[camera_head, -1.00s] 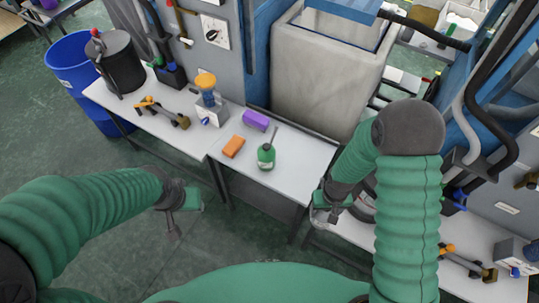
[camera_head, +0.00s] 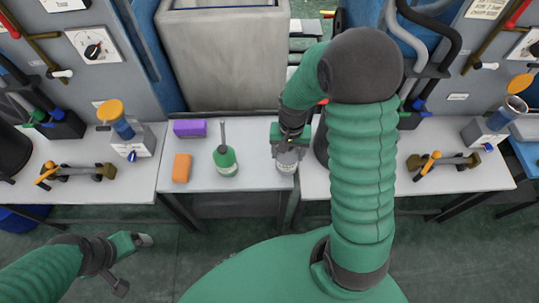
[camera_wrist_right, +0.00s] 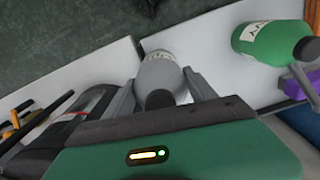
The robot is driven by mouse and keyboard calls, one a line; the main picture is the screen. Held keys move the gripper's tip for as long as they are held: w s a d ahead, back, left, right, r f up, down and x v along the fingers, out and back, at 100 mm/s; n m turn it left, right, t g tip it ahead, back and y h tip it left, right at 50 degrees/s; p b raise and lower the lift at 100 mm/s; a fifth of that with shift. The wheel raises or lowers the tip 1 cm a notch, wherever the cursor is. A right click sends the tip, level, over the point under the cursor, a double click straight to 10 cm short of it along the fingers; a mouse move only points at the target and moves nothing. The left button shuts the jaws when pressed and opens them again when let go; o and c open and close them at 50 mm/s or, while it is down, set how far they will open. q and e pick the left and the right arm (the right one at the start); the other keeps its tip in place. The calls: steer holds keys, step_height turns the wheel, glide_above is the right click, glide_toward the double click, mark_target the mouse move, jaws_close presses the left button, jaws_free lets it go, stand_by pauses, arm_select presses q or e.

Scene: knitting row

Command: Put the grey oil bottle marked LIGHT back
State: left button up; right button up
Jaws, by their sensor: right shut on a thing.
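The grey oil bottle (camera_wrist_right: 161,72) sits between the fingers of my right gripper (camera_wrist_right: 160,92) in the right wrist view, its dark cap toward the palm. Its label is only partly visible and I cannot read it. In the head view, the right gripper (camera_head: 289,148) holds the bottle (camera_head: 287,160) at the right end of the middle white table (camera_head: 205,183). I cannot tell whether its base touches the tabletop. A green bottle (camera_head: 226,160) with a long spout stands to its left, also in the wrist view (camera_wrist_right: 270,40). My left gripper (camera_head: 130,243) is empty, low in front of the left table; its opening is unclear.
An orange block (camera_head: 181,168) and a purple block (camera_head: 189,128) lie left of the green bottle. A big grey bin (camera_head: 225,60) stands behind. Side tables hold yellow-topped devices (camera_head: 121,130) and brass-ended tools (camera_head: 443,162). The tabletop between green and grey bottles is clear.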

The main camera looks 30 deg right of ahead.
steer(key=w+a+f, duration=0.1)
steer(key=w+f, duration=0.1)
steer(key=w+a+f, duration=0.2)
steer(key=shift+w+a, duration=0.25)
steer(key=shift+w, duration=0.05)
steer(key=shift+w+f, duration=0.1)
steer(key=shift+f, duration=0.05)
steer(key=o, duration=1.7)
